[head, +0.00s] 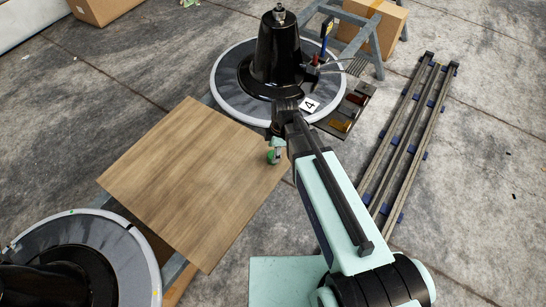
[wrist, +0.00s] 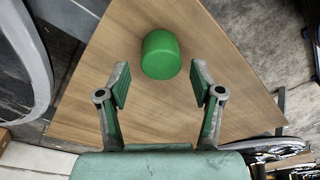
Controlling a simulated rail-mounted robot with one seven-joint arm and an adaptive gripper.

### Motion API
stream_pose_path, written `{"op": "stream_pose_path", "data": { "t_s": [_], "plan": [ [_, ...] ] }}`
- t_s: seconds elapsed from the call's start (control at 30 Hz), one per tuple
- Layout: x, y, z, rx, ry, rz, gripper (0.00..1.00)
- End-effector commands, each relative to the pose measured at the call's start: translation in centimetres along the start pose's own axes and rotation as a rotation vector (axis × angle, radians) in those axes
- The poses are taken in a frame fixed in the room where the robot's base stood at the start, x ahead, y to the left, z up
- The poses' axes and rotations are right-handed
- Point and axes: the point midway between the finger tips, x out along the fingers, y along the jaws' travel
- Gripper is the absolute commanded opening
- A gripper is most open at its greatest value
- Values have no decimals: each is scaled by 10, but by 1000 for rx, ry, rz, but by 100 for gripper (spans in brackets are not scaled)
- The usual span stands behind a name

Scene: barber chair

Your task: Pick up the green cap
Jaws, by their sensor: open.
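The green cap (wrist: 161,54) is a short, rounded green cylinder on a wooden board (wrist: 222,115), near one of the board's corners in the wrist view. My gripper (wrist: 160,82) is open and empty. Its two fingers with green pads point toward the cap from below in the picture, one to each side, with the cap just beyond the fingertips. In the head view my gripper (head: 276,150) is over the right corner of the board (head: 190,180). A small green patch shows there, but I cannot tell cap from finger pads.
A round grey base with a black column (head: 276,50) stands behind the board. A number 4 card (head: 309,106) and a dark tray (head: 350,112) are near it. A long rail frame (head: 408,140) lies at right. Another round base (head: 85,265) is at lower left. Most of the board is bare.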

Motion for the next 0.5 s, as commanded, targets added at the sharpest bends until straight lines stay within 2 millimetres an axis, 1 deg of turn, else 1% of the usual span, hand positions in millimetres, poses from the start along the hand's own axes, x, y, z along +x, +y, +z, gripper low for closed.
{"op": "stream_pose_path", "data": {
  "t_s": [0.03,0.2,0.3,0.5],
  "plan": [
    [10,-1,1,0,0,-3,66],
    [32,-1,2,0,0,-3,66],
    [36,-1,1,0,0,-1,66],
    [36,-1,1,0,0,0,66]
  ]
}}
